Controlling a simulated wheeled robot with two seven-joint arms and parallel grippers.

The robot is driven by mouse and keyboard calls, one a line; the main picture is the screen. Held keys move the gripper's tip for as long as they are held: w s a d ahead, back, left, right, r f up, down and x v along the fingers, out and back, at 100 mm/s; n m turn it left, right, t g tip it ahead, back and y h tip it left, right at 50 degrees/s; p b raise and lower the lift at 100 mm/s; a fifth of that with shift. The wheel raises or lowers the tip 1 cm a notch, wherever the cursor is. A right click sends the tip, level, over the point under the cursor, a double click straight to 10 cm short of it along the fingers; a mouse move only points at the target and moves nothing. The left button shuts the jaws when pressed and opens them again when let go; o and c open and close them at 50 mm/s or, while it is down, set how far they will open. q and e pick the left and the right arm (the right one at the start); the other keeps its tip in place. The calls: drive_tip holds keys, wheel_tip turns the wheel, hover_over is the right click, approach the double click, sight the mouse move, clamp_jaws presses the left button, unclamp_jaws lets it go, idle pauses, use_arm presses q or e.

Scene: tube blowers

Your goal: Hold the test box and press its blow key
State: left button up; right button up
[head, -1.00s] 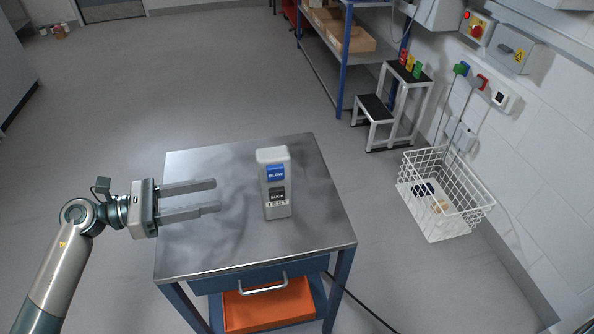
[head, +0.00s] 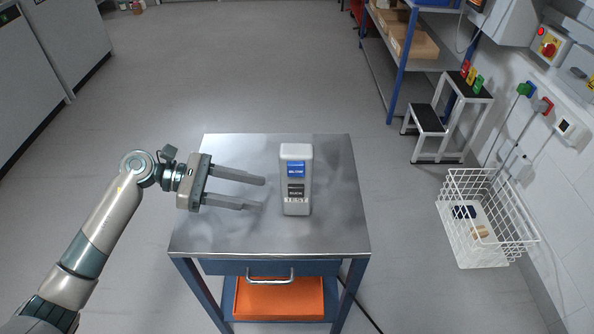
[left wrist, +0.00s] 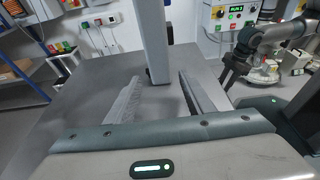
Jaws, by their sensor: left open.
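The test box (head: 297,206) is a light grey upright block on the metal-topped cart. A blue key marked with white letters (head: 296,169) sits above a dark key (head: 296,190) on its front. My left gripper (head: 254,193) is open and empty, left of the box, its fingers pointing at it with a small gap. In the left wrist view the box's shaded side (left wrist: 155,40) stands just beyond the open fingertips (left wrist: 160,77), roughly between them. My right gripper (left wrist: 230,77) shows small and dark at the right of that view; its opening is unclear.
The cart top (head: 235,235) is otherwise bare. An orange bin (head: 280,300) sits under it. A white wire basket (head: 485,220), a step stool (head: 430,120) and a shelf rack (head: 400,60) stand to the right. Open floor lies behind the cart.

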sight(292, 200)
use_arm(q)
drive_tip(key=shift+d+f, duration=0.1)
drive_tip(key=shift+d, duration=0.45)
drive_tip(key=shift+p+x, duration=0.4)
drive_tip(key=shift+x, duration=0.4)
drive_tip(key=shift+p+x, duration=0.35)
drive_tip(key=shift+x, duration=1.2)
use_arm(e)
drive_tip(key=shift+f, duration=2.15)
use_arm(q)
drive_tip(key=shift+d+f+b, duration=0.25)
drive_tip(key=shift+d+b, duration=0.05)
drive_tip(key=shift+b+x, duration=0.6)
drive_tip(key=shift+x, duration=1.05)
use_arm(e)
drive_tip(key=shift+d+r, duration=0.15)
drive_tip(key=shift+r, duration=2.15)
use_arm(q)
drive_tip(key=c, duration=1.1)
drive_tip(key=shift+o, duration=0.2)
